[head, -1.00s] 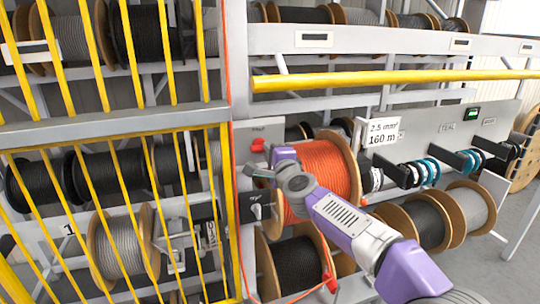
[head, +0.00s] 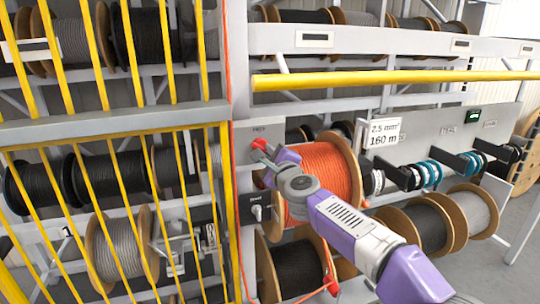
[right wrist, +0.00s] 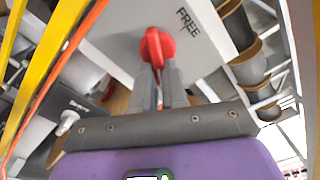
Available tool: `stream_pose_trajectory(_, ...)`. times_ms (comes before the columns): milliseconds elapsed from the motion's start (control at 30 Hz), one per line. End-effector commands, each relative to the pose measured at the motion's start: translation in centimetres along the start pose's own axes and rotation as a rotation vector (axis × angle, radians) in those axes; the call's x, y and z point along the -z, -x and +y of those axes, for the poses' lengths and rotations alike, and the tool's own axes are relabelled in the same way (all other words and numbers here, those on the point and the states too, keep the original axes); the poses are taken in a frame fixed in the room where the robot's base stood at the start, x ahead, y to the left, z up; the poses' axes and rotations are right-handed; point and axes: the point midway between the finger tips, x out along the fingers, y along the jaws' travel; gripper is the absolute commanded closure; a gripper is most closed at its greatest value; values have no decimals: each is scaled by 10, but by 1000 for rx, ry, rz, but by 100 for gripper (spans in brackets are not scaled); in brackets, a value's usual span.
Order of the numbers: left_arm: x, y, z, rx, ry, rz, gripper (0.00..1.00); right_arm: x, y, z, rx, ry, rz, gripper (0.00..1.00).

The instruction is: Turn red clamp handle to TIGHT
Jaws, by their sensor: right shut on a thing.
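The red clamp handle (right wrist: 157,48) sits on a light grey panel (right wrist: 110,30) in the right wrist view, beside the printed word FREE. It also shows in the head view (head: 258,144), small and partly hidden by my gripper. My right gripper (right wrist: 160,92) is shut on the red clamp handle, its fingertips at the handle's lower part. In the head view my right gripper (head: 262,153) reaches the panel from the right, in front of the orange cable reel (head: 325,170). No TIGHT label can be read. My left gripper is not in view.
A yellow rail (head: 390,80) crosses above my arm. A red clip (head: 331,283) hangs lower right.

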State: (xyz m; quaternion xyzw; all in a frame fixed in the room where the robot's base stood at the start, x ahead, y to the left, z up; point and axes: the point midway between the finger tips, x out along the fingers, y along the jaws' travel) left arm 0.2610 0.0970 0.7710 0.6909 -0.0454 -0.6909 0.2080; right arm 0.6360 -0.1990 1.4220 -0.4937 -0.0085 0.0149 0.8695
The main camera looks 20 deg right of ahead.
Motion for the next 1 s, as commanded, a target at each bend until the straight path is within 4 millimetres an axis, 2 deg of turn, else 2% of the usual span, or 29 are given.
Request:
stream_pose_trajectory(233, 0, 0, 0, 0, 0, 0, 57, 0, 0, 0, -1, -5, 0, 100)
stream_pose_trajectory(267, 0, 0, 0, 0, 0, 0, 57, 0, 0, 0, -1, -5, 0, 84)
stream_pose_trajectory(400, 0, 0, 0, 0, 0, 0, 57, 0, 0, 0, -1, -3, 0, 63)
stream_pose_trajectory(767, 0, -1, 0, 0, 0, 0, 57, 0, 4, 0, 0, -1, 0, 62)
stream_pose_trajectory(1000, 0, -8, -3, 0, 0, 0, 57, 0, 38, 0, 2, -1, -1, 62)
